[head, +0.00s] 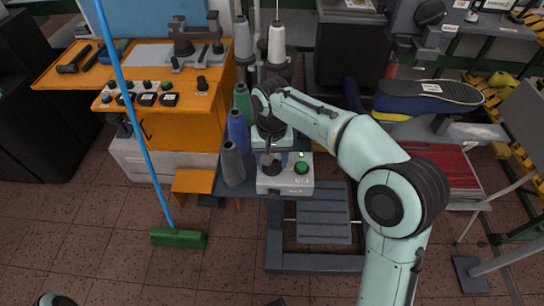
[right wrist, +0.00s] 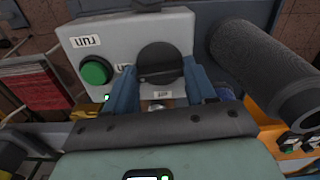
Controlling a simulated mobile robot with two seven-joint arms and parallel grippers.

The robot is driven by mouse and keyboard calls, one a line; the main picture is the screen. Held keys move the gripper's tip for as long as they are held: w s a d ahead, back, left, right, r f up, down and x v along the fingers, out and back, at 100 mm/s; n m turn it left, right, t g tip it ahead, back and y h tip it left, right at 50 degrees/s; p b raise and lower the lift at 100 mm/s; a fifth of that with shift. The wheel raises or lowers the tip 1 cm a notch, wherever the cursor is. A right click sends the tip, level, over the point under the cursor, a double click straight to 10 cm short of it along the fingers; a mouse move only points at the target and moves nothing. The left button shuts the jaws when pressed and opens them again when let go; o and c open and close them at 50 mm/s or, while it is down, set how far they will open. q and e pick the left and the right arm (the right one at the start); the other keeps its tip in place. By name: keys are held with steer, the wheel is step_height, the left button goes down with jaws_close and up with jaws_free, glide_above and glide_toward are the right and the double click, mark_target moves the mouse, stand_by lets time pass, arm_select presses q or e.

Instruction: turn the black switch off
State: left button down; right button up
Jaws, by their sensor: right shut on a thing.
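The black switch (right wrist: 160,63) is a round knob on a light grey control box (right wrist: 110,42). In the right wrist view it sits between the two blue fingers of my right gripper (right wrist: 162,84), which is shut on it. A faint line runs roughly sideways across the knob. A small label lies just below it, too small to read surely. In the head view the control box (head: 286,184) stands on a small dark table, with my right gripper (head: 271,153) above its left part. My left gripper is not in view.
A green button (head: 301,168) is on the same box, right of the switch. Several thread cones, including a grey one (head: 233,165), stand close on the left. A blue-handled broom (head: 140,115) leans further left. An orange bench (head: 175,120) is behind it.

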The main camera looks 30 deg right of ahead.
steer(key=n+p, duration=0.2)
steer(key=n, duration=0.1)
steer(key=shift+r, duration=0.15)
steer(key=n+p, duration=0.2)
steer(key=n, duration=0.3)
steer(key=n+p, duration=0.1)
steer(key=n, duration=0.3)
steer(key=shift+p, duration=0.4)
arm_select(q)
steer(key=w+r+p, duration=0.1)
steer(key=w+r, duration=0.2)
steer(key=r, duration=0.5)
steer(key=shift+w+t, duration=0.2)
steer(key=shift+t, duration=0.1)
arm_select(e)
steer(key=n, duration=0.4)
steer(key=shift+n, duration=0.3)
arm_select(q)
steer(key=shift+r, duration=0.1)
arm_select(e)
steer(key=shift+n, duration=0.3)
steer(key=o, duration=1)
steer(key=shift+o, duration=0.2)
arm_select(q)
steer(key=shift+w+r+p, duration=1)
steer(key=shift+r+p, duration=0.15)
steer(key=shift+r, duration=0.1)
arm_select(e)
step_height(320, 180, up, 13)
